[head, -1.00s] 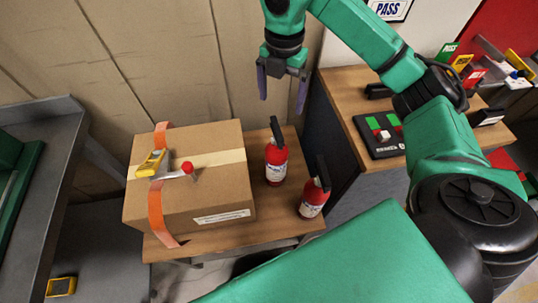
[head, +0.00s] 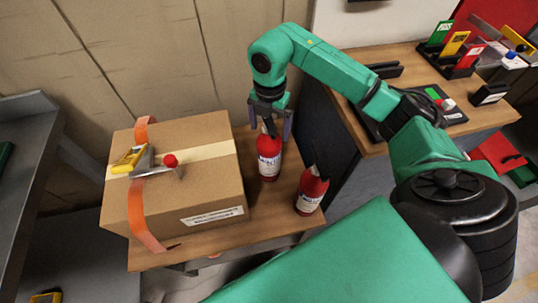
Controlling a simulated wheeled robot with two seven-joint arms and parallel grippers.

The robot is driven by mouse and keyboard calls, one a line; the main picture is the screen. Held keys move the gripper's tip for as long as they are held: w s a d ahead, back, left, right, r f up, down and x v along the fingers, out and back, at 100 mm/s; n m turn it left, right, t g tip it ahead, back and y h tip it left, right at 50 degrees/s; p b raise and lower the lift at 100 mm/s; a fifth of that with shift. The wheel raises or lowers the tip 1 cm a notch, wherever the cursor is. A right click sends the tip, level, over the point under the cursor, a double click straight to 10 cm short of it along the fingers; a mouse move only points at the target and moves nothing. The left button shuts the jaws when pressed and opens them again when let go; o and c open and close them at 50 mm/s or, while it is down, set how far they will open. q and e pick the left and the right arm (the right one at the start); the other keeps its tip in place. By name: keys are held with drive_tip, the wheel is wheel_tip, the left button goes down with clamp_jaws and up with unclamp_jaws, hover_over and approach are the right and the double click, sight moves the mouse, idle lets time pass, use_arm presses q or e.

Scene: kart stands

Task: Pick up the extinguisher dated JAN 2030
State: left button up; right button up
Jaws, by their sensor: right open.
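Two red fire extinguishers with white labels stand upright on a small wooden table (head: 165,254). The rear extinguisher (head: 269,160) is beside the cardboard box, and the front extinguisher (head: 311,191) is nearer the table's right edge. The dates on their labels are too small to read. My right gripper (head: 271,130) is open and points down, with its fingers on either side of the rear extinguisher's black top. I cannot tell whether they touch it. My left gripper is not in view.
A large cardboard box (head: 205,190) with an orange strap (head: 139,200) fills the table's left part; a yellow device (head: 130,158) and a red-knobbed tool (head: 160,167) lie on it. A wooden-topped cabinet (head: 395,58) with card holders stands right. A grey bench (head: 28,150) is left.

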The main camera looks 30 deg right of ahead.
sight(269, 138)
wheel_tip(269, 138, down, 4)
drive_tip(key=shift+a+f+p, duration=0.1)
drive_tip(key=shift+f+p, duration=0.15)
drive_tip(key=shift+p, duration=0.2)
clamp_jaws()
drive_tip(key=shift+r, duration=0.1)
